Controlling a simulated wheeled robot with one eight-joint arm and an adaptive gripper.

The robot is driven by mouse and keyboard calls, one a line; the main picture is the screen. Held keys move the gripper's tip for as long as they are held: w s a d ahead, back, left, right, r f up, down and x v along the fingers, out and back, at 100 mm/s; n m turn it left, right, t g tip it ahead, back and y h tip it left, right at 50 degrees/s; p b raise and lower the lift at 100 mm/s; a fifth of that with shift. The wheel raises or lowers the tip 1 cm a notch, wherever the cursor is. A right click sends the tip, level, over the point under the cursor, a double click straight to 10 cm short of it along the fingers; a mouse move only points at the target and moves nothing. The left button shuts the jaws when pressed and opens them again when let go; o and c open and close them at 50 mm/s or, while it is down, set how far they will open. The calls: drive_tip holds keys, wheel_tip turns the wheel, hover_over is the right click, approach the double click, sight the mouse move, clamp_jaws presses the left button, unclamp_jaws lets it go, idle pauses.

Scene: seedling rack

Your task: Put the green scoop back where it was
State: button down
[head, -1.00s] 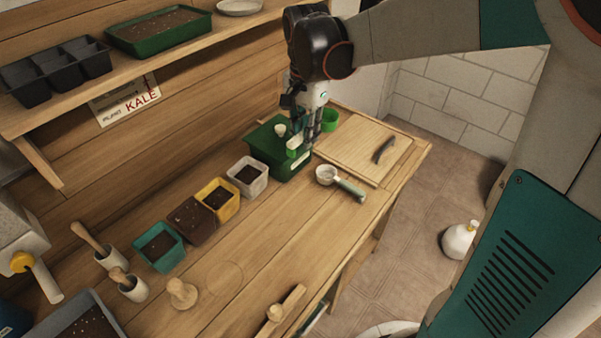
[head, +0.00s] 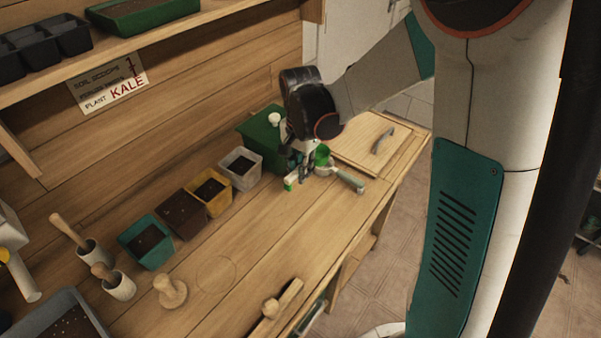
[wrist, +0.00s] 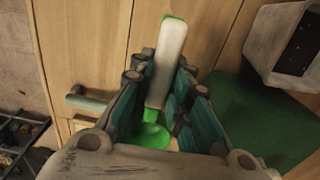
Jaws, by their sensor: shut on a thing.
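The green scoop has a green bowl and a pale handle with a green end. My gripper (head: 302,168) is shut on its handle; the wrist view shows the handle (wrist: 168,62) between the jaws and the green bowl (wrist: 150,134) beyond them. In the head view the green bowl (head: 322,155) and the green handle end (head: 288,186) show on either side of the gripper. The gripper hangs in front of the green bin (head: 257,132). Whether the scoop touches the bench is hidden.
A second scoop with a grey-green handle (head: 348,180) lies close to the gripper. A white pot (head: 240,167) and several other soil pots stand to the left. A board with a dark handle (head: 360,141) lies behind right. The front bench is mostly clear, with a faint ring (head: 216,273).

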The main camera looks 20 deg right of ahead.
drive_tip(key=shift+f, duration=0.3)
drive_tip(key=shift+f+b, duration=0.4)
drive_tip(key=shift+f, duration=0.15)
drive_tip(key=shift+f, duration=0.1)
drive_tip(key=c, duration=1.5)
unclamp_jaws()
